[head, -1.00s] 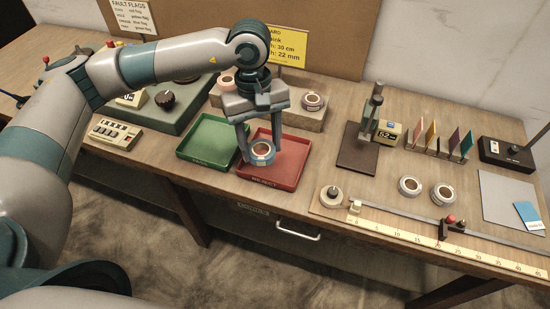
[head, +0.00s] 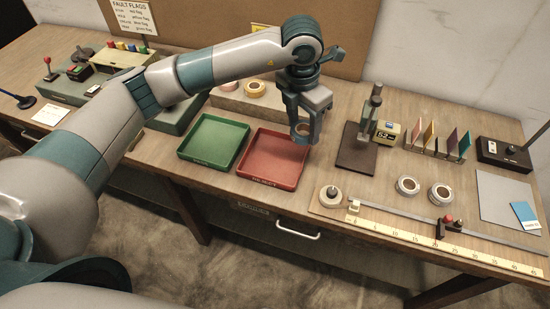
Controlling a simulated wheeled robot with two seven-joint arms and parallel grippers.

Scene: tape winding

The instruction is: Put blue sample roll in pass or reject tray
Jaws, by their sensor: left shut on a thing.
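My left gripper (head: 303,137) is shut on a roll with a pale blue-grey rim and a brown core (head: 302,130). It holds the roll near the back right corner of the red tray marked REJECT (head: 272,160). The exact height of the roll is hard to tell. The green tray (head: 213,140) stands to the left of the red one. Its label is too small to read clearly. Both trays look empty. My right gripper is not in view.
Two loose rolls (head: 408,186) (head: 440,194) lie near the ruler (head: 440,247). A block (head: 236,106) with rolls is behind the trays.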

